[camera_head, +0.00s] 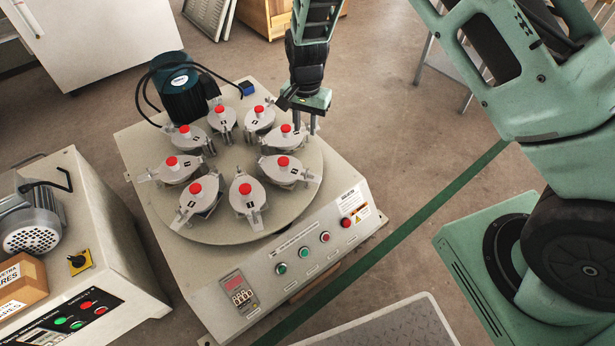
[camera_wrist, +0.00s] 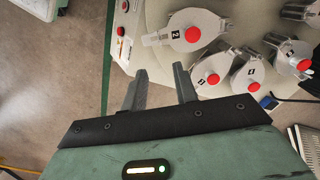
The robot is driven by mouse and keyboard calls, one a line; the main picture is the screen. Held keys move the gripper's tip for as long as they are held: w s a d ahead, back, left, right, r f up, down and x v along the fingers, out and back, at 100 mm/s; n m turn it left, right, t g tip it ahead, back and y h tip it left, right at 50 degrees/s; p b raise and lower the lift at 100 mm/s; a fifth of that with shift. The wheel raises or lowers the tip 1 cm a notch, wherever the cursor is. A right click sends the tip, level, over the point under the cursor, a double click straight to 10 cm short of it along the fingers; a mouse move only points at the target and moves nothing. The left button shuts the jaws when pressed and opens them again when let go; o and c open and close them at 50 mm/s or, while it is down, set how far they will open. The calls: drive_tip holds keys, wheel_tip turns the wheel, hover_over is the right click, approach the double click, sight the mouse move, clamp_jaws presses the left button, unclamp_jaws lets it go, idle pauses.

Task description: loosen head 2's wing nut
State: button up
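Head 2 (camera_wrist: 178,27) is a grey lidded unit with a red knob and a "2" label, at the upper middle of the wrist view. Its metal wing nut (camera_wrist: 153,39) sticks out on the left, at the turntable's outer edge. In the head view, head 2 (camera_head: 276,169) appears on the right of the turntable, its wing nut (camera_head: 312,177) pointing toward the panel corner. My gripper (camera_wrist: 160,70) has its two fingers apart with nothing between them, short of the wing nut in the picture. In the head view my gripper (camera_head: 305,124) points down beside the turntable's right rear rim.
Several similar red-knobbed heads ring the turntable (camera_head: 225,160). A motor (camera_head: 182,90) with cables stands behind. The front panel has buttons, including a red one (camera_head: 346,222). Floor is open to the right.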

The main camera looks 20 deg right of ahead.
sight(307, 170)
drive_tip(key=f+b, duration=0.1)
drive_tip(key=f, duration=0.5)
drive_tip(key=f+b, duration=0.1)
drive_tip(key=f, duration=0.5)
drive_tip(key=f+b, duration=0.1)
drive_tip(key=f, duration=0.6)
drive_tip(key=shift+w+d, duration=0.35)
drive_tip(key=shift+d, duration=0.05)
drive_tip(key=shift+c, duration=0.3)
clamp_jaws()
